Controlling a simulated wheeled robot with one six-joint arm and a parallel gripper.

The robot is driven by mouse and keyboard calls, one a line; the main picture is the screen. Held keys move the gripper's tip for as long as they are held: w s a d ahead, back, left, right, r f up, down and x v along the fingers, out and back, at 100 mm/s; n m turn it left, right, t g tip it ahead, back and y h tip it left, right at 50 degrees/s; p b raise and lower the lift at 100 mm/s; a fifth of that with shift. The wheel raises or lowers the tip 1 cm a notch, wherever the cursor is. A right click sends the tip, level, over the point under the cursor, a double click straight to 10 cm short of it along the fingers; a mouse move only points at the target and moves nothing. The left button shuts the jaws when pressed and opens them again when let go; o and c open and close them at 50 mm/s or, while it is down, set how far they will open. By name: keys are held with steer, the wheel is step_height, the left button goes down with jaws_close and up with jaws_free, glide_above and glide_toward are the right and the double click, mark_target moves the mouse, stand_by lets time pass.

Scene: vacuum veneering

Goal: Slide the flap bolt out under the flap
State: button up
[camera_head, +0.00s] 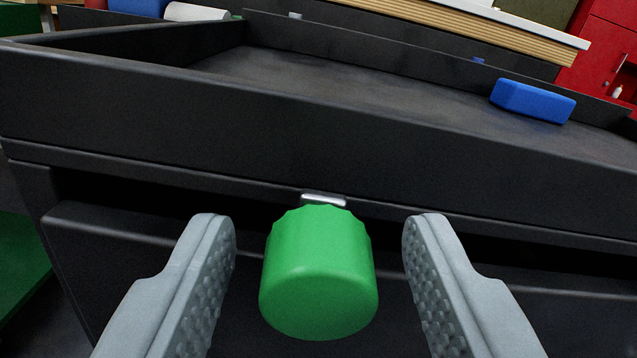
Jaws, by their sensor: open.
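A green ribbed knob (318,275) juts toward me in the middle of the picture. Behind it a short silver metal piece (324,200) shows at the slot under the black rim; I take these to be the flap bolt and its knob. My gripper (318,225) is open, with one grey finger on each side of the knob and a visible gap on both sides. A black panel (130,235), perhaps the flap, lies below the slot. Where the metal piece goes behind the rim is hidden.
Above the slot is a black tray-like top with a raised front wall (230,120). A blue block (533,100) lies on it at the right. A layered board (440,20) spans the back. A red cabinet (605,50) stands at the far right.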

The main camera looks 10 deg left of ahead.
steer(key=shift+w+a, duration=0.15)
steer(key=shift+w, duration=0.3)
